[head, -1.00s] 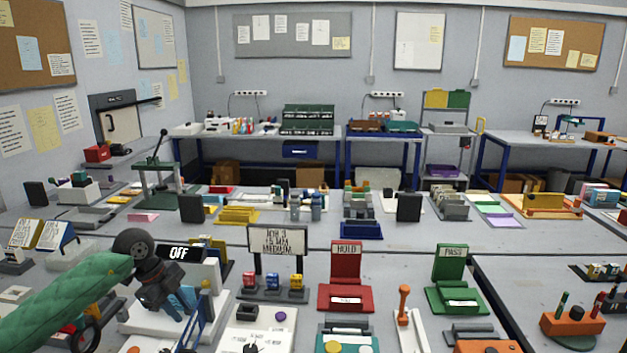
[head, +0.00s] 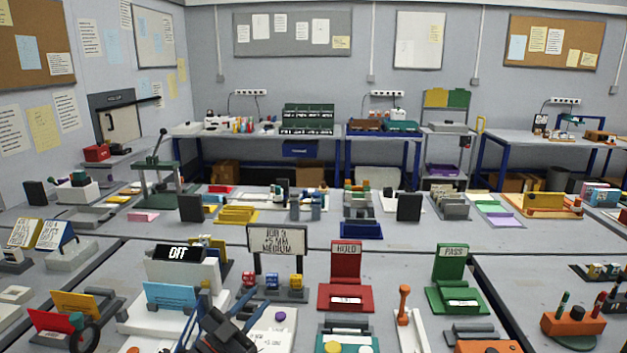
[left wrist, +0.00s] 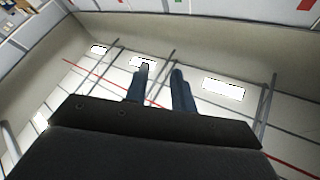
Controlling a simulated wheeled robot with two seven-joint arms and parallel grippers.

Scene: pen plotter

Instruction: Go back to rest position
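My left gripper (head: 226,306) is at the bottom of the head view, left of centre, in front of the white plotter-like machine (head: 136,321). Its dark body is cut off by the lower edge of the picture. In the left wrist view, its two blue fingers (left wrist: 160,72) stand apart with nothing between them. They point toward the ceiling lights (left wrist: 223,88). The machine carries a black display (head: 178,253) whose text looks like "OFF". My right gripper is not in view.
A sign (head: 277,240) reading "JOB 3 +5 MM MEDIUM" stands behind the gripper. A red HOLD stand (head: 346,262) and a green PASS stand (head: 451,266) are to the right. An orange-topped lever (head: 404,297) stands between them, nearer me.

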